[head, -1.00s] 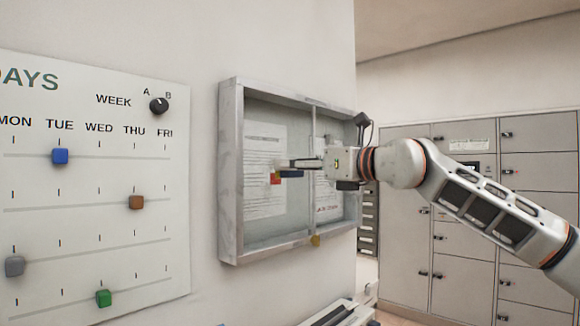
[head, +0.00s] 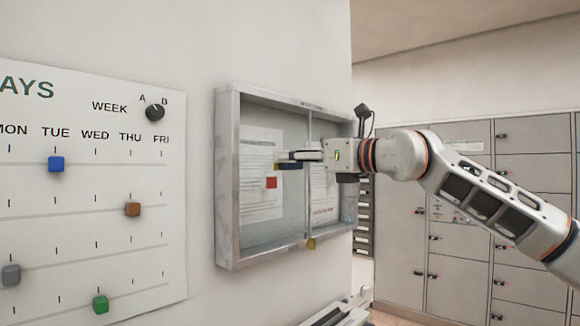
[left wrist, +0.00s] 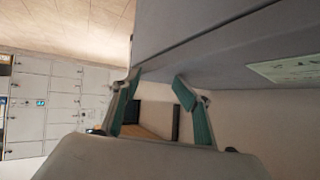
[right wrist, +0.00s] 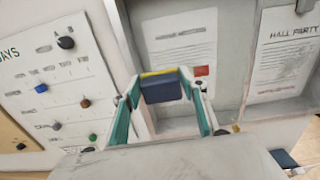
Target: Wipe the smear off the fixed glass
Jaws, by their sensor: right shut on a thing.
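A grey-framed notice case (head: 228,185) hangs on the wall, with papers behind its glass front (head: 262,112). A vertical divider (head: 309,130) splits the front into two panes; I cannot tell which is fixed. No smear shows clearly. My right gripper (head: 286,158) is shut on a dark blue block with a yellow edge (right wrist: 161,90), in front of the left pane near the divider. I cannot tell whether the block touches the glass. My left gripper (left wrist: 160,88) is open and empty.
A white weekly board (head: 90,240) with coloured sliders and a black knob (head: 155,112) is left of the case. A small yellow tab (head: 312,243) sits at the case's bottom edge. Grey lockers (head: 460,250) stand behind on the right.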

